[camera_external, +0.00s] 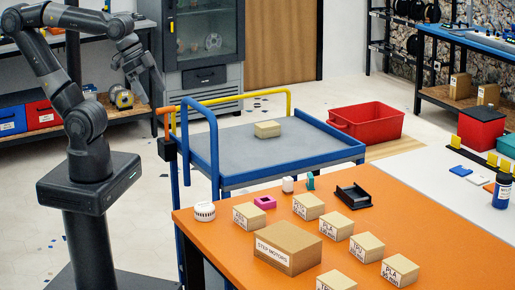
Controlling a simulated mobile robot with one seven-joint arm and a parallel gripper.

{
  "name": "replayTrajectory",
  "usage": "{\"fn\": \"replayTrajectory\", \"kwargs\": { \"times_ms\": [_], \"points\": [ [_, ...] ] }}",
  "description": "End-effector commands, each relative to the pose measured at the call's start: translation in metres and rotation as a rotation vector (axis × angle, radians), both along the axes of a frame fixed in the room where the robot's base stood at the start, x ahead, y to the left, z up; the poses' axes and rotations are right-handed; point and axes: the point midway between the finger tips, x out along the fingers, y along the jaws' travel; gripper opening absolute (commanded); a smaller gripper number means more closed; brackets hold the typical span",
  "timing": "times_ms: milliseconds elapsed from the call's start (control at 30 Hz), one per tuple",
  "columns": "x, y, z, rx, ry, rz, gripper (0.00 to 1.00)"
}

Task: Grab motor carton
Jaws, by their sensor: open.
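The motor carton (300,243) is a brown cardboard box with a white label reading "STEP MOTORS". It sits upright near the front left of the orange table (450,230), the largest of the boxes there. My gripper (150,90) hangs at the upper left, open and with nothing seen between its fingers. It is well away from the carton, beyond the blue cart's left end in the picture.
Several smaller PLA boxes (369,246) surround the carton. A black tray (353,196), pink block (265,202) and white round part (204,211) lie behind it. The blue cart (240,150) with one box (267,129) adjoins the table. Its rails stand between my arm and the table.

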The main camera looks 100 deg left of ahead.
Motion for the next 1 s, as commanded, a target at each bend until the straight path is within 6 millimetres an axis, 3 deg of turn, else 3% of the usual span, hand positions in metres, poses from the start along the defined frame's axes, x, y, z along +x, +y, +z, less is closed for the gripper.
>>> {"fn": "replayTrajectory", "kwargs": {
  "times_ms": [467,667,1000],
  "points": [
    [0.008,-0.002,0.003,-0.002,0.003,-0.01,1.0],
    [0.056,-0.016,0.018,-0.016,0.019,-0.076,1.0],
    [0.167,-0.056,0.024,-0.033,0.046,-0.212,1.0]
  ]
}}
